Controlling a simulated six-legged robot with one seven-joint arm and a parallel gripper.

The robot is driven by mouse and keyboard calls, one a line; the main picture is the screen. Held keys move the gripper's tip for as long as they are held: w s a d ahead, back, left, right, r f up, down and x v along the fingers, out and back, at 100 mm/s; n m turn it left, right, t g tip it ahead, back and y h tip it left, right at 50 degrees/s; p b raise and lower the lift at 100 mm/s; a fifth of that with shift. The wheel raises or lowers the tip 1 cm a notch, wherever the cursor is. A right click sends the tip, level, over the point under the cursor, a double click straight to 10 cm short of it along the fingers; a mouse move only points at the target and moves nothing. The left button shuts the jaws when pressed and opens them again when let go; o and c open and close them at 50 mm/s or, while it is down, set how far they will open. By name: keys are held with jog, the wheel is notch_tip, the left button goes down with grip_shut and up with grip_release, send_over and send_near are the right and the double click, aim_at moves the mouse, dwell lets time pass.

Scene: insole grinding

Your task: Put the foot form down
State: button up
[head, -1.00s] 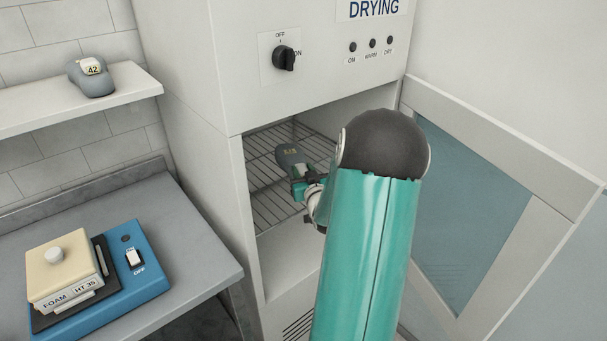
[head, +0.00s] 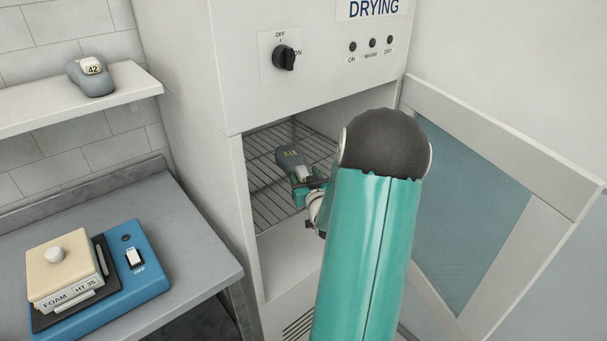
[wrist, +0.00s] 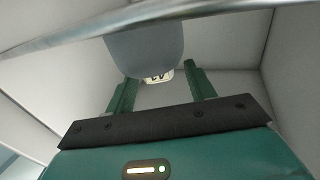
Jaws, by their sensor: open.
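The grey foot form (head: 290,158) is inside the drying cabinet, at its wire rack (head: 262,172). My gripper (head: 302,187) is at the form's near end inside the cabinet. In the wrist view the form (wrist: 145,48) shows at the top, with part of a pale number label visible. The gripper's two green fingers (wrist: 160,92) stand apart, with the label end of the form near and between their tips. The jaws are open. Whether either finger still touches the form I cannot tell.
The cabinet door (head: 470,200) stands open on the right. Another grey form (head: 92,78) marked 42 sits on a shelf (head: 60,100) at left. A blue device (head: 140,262) with a cream foam block (head: 62,268) is on the grey bench (head: 195,235).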

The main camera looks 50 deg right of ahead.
jog(key=v, duration=1)
jog(key=shift+s+a, duration=0.2)
jog(key=shift+s, duration=0.1)
